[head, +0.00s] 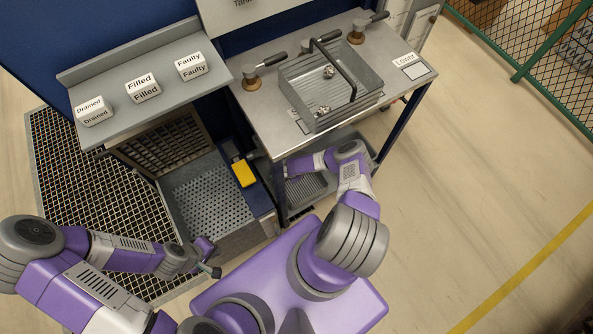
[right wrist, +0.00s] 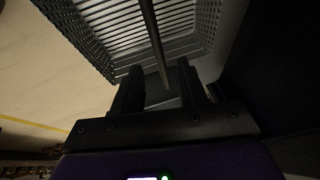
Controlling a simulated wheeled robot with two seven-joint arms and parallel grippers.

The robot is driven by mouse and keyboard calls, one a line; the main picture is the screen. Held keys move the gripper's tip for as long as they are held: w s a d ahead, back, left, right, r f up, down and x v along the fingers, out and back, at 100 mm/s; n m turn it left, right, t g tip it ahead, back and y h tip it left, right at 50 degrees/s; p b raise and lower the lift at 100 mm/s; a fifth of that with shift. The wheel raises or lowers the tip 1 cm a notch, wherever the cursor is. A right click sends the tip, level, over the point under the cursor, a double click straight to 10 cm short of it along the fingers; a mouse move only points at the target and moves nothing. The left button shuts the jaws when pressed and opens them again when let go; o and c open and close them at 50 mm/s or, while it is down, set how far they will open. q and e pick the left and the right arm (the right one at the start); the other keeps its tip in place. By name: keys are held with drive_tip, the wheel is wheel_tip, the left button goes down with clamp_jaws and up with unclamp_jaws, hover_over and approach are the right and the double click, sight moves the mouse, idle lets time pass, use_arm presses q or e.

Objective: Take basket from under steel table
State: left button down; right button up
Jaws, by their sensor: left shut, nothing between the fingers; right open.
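The steel table (head: 265,120) stands at the upper middle of the head view. Beneath it a grey basket (head: 306,190) shows partly, covered by my right arm and the tabletop. In the right wrist view this basket (right wrist: 112,20) has perforated sides and a slatted bottom. Its thin bar handle (right wrist: 154,45) runs down between the fingers of my open right gripper (right wrist: 160,88); I cannot tell whether they touch it. My left gripper (head: 211,262) is shut and empty, away from the table at lower left.
Another grey basket (head: 345,112) with a dark handle sits on the tabletop, near several clamps with dark levers. A shelf (head: 115,72) with labelled blocks and a perforated metal tank (head: 205,195) are to the left. The table leg (head: 280,192) stands close to my right arm. Open floor lies right.

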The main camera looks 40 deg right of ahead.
drive_tip(key=b+x, duration=0.4)
drive_tip(key=x, duration=0.3)
drive_tip(key=shift+f, duration=0.3)
drive_tip(key=shift+w+a+f+b, duration=0.1)
drive_tip(key=shift+f+b, duration=0.15)
drive_tip(key=shift+b, duration=0.15)
clamp_jaws()
idle(0.4)
